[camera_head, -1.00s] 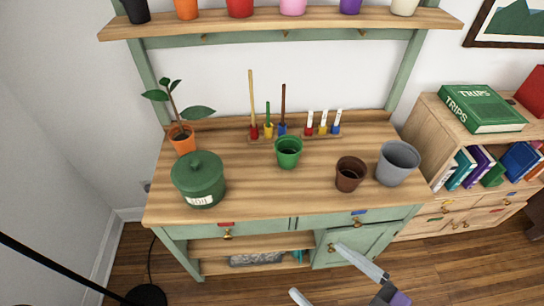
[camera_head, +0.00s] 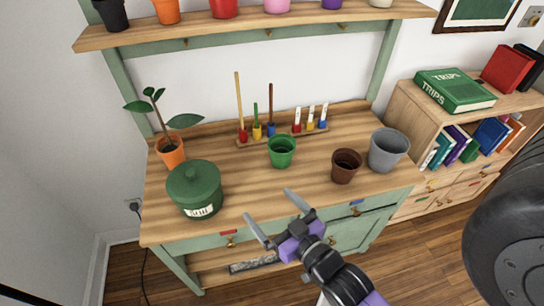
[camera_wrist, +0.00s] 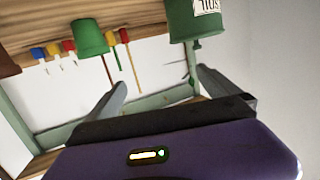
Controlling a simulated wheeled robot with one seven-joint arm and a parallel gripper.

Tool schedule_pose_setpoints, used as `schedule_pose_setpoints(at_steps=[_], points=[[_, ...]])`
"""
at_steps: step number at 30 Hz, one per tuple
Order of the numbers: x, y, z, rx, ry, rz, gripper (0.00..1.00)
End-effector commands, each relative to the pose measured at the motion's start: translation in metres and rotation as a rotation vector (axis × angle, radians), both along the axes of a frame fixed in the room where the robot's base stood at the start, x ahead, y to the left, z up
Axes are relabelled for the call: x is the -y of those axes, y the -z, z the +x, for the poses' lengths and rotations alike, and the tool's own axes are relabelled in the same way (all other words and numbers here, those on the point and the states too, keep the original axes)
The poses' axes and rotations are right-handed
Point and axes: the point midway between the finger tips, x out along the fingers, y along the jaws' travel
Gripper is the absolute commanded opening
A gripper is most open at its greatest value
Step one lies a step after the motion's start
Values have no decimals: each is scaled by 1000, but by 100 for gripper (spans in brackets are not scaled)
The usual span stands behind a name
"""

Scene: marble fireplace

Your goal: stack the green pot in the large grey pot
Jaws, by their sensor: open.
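The green pot (camera_head: 281,152) stands upright and empty on the bench top, near its middle. The large grey pot (camera_head: 388,150) stands upright at the right end of the bench top, with its opening facing up. My gripper (camera_head: 268,215) is open and empty, in front of and below the green pot in the head view, near the bench's front edge, and apart from the pot. In the wrist view the green pot (camera_wrist: 89,37) appears upside down, beyond the open fingers (camera_wrist: 160,92).
A small brown pot (camera_head: 345,166) stands between the green and grey pots. A lidded green canister (camera_head: 195,190) and a potted plant (camera_head: 170,152) stand at left. Tools in a rack (camera_head: 290,135) are behind. A shelf of pots (camera_head: 250,28) hangs above.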

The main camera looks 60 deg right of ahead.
Motion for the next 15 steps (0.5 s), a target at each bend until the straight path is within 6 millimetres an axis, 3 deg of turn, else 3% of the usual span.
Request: schedule_pose_setpoints(at_steps=[1, 3, 9, 12, 15], points=[[26, 7, 13, 6, 50, -4, 100], [59, 17, 25, 1, 111, 0, 100], [156, 46, 47, -40, 270, 27, 100], [193, 60, 50, -72, 327, 52, 100], [216, 70, 51, -96, 363, 73, 100]])
